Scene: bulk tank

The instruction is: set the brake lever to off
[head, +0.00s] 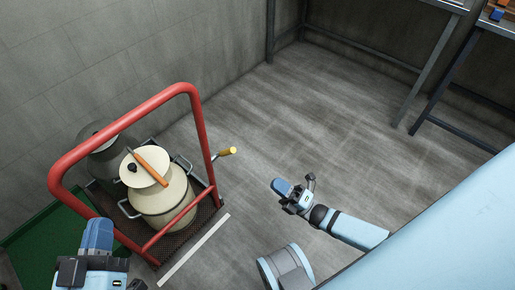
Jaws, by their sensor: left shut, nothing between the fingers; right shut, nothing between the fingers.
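The brake lever (226,152) has a yellow grip and sticks out to the right from the side of a cart with a red tubular handle (124,117). No on or off marking is readable. My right gripper (279,187) is shut and empty, over the floor to the lower right of the lever and apart from it. My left gripper (97,230) is shut and empty at the lower left, by the near left side of the cart. It hides part of the cart's near left corner.
On the cart stand a cream can (165,206) with an orange bar (151,167) across its lid and a grey can (103,163). A green mat (48,244) lies at left. Tables with dark legs (427,75) stand at upper right. The middle floor is clear.

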